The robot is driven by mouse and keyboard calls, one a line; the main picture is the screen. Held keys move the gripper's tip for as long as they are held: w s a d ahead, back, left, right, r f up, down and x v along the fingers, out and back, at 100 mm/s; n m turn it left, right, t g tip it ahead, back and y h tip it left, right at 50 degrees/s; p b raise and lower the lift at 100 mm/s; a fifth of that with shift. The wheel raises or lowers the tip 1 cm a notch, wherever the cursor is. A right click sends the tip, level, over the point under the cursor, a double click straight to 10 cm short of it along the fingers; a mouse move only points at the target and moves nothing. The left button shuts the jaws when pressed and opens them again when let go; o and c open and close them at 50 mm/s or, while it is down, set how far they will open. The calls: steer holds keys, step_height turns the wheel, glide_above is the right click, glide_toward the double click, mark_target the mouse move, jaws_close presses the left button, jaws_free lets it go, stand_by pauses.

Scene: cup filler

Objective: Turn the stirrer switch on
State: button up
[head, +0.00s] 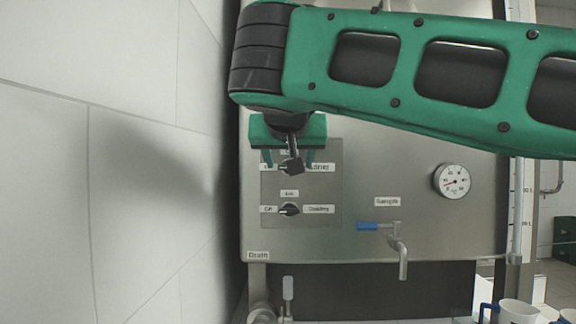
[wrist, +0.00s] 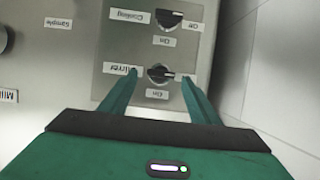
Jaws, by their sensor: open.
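The stirrer switch (wrist: 158,73) is a dark round knob on the steel panel. In the wrist view, which is upside down, its label reads "Stirrer" at the left and "On" below. Its bar lies about level, across the line towards "On". My gripper (wrist: 160,76) is open, with one green finger on each side of the knob. I cannot tell whether the fingers touch it. In the head view my gripper (head: 289,160) is in front of the upper switch, and a dark part of my arm hides much of that knob.
A tap (head: 398,248) with a blue handle and a pressure gauge (head: 451,181) are to the right. A tiled wall (head: 150,200) stands close on the left. White cups (head: 516,311) are at the lower right.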

steer(key=shift+w+f, duration=0.15)
steer(key=shift+w, duration=0.2)
steer(key=c, duration=1.1)
steer(key=shift+o, duration=0.2)
steer(key=shift+d, duration=0.1)
steer(key=shift+d+f+m+t+y, duration=0.45)
steer(key=shift+m+y, duration=0.6)
steer(key=shift+m, duration=1.2)
steer(key=shift+d+f+m+t+y, duration=0.25)
steer(key=shift+m+t+y, duration=0.65)
steer(key=shift+m, duration=1.3)
steer(key=shift+d+f+m+t+y, duration=0.35)
steer(key=shift+m+y, duration=0.9)
steer(key=shift+m, duration=1)
steer(key=shift+w+f, duration=0.1)
